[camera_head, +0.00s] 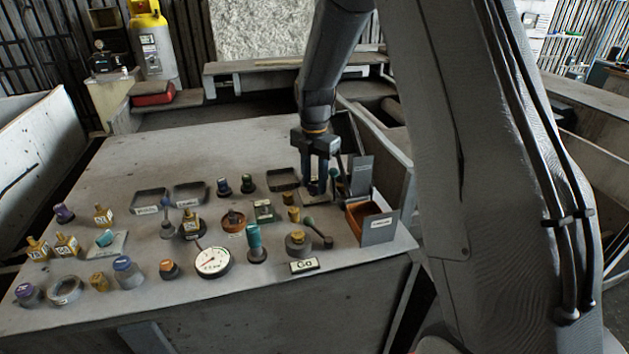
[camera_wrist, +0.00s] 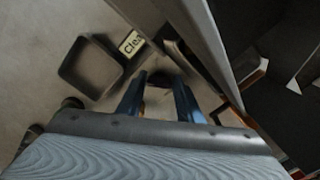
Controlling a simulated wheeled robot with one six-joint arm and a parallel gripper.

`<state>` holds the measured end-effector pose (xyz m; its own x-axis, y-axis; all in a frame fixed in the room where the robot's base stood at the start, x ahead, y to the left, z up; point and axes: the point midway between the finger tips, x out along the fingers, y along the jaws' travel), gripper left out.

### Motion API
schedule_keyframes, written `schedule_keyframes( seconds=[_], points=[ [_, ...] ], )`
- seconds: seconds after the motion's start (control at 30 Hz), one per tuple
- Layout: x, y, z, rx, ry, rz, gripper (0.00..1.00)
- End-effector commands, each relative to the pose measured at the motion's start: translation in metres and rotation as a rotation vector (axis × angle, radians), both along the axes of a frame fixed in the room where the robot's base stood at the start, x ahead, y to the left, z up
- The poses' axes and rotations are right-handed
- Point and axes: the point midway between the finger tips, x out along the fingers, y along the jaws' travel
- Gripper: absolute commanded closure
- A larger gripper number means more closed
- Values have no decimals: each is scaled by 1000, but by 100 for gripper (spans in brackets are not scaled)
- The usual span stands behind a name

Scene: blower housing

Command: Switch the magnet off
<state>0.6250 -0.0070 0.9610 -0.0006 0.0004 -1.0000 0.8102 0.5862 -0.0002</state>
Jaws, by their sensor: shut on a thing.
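My gripper (camera_head: 318,186) points straight down at the back right of the bench, over a small grey base. In the wrist view my gripper (camera_wrist: 158,80) has its two bluish fingers on either side of a small dark part (camera_wrist: 160,77); most of that part is hidden between them. A green-knobbed lever (camera_head: 334,173) stands close to the right of the fingers. Another lever (camera_head: 318,231) with a dark green knob lies tilted nearer the front. I cannot tell which part is the magnet or its switch.
An orange-lined bin (camera_head: 371,225) with a grey upright panel (camera_head: 361,176) is just right of my gripper. A shallow tray (camera_head: 283,180) is to its left. A round gauge (camera_head: 212,262), knobs and yellow blocks crowd the front left. The bench's back left is clear.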

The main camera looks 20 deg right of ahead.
Motion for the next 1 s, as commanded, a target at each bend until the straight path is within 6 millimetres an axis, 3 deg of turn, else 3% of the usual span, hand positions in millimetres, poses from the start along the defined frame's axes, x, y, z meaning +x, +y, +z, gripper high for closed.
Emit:
schedule_keyframes(
  seconds=[0.13, 0.17, 0.27, 0.63, 1.0],
  points=[
    [1, 0, 1, -1, -2, 2, 90],
    [1, 0, 1, -1, -2, 2, 64],
    [1, 0, 1, -1, -2, 1, 48],
    [1, 0, 5, 0, -3, 0, 48],
    [2, 0, 60, -1, -4, 0, 48]
  ],
)
